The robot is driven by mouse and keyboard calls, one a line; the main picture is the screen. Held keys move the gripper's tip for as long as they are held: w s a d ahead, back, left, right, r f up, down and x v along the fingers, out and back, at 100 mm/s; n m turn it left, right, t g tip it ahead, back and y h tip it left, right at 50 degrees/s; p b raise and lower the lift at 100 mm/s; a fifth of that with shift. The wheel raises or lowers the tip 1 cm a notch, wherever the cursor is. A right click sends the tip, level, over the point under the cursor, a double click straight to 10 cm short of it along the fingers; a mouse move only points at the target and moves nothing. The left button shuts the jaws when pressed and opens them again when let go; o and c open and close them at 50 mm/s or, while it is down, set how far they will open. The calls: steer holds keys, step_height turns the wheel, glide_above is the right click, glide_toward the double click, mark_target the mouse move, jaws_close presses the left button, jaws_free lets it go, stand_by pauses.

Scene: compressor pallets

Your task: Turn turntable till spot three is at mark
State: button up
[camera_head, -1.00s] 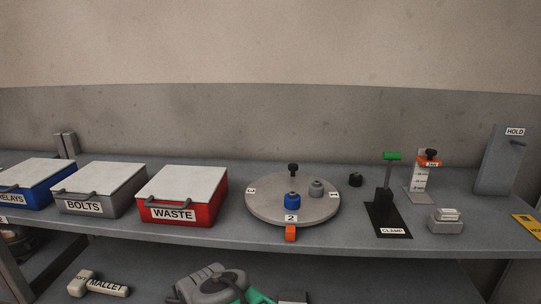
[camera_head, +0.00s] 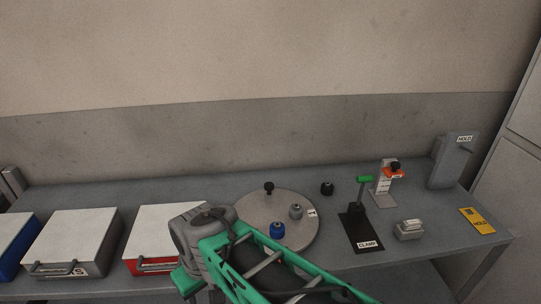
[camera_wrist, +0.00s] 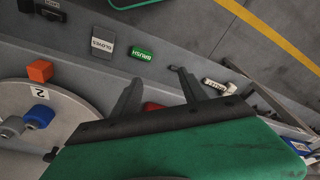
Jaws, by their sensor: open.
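The round grey turntable (camera_head: 250,208) stands on the bench, its front left hidden by my arm in the head view. It carries a blue piece (camera_head: 277,230), a grey piece (camera_head: 296,211) and a black knob (camera_head: 269,188) at its far edge. A label reading 1 (camera_head: 311,212) is at its right edge. In the wrist view the turntable (camera_wrist: 75,112) is at the left, with label 2 (camera_wrist: 39,92) beside the orange mark block (camera_wrist: 40,71). Label 3 is not readable. My gripper (camera_wrist: 158,77) is open and empty, apart from the turntable, to its right in that view.
A red bin (camera_head: 135,245) and a grey bin (camera_head: 75,240) stand left of the turntable. A black piece (camera_head: 327,188), the clamp (camera_head: 362,230) and an orange-topped stand (camera_head: 383,185) are to its right. Labelled items including a green brush block (camera_wrist: 141,54) lie lower down.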

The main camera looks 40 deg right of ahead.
step_height(320, 180, up, 8)
steer(key=w+d+p, duration=0.2)
steer(key=w+p, duration=0.1)
steer(key=p, duration=0.1)
steer(key=n+t+p, duration=0.1)
steer(key=n+t, duration=0.1)
steer(key=t, duration=0.1)
glide_toward(269, 185)
steer(key=f, duration=0.1)
steer(key=shift+y, duration=0.3)
steer(key=x, duration=0.5)
steer(key=p+x, duration=0.1)
steer(key=x, duration=0.2)
steer(key=shift+w+d+r, duration=0.15)
steer(key=shift+d, duration=0.2)
steer(key=shift+c, duration=0.5)
jaws_close()
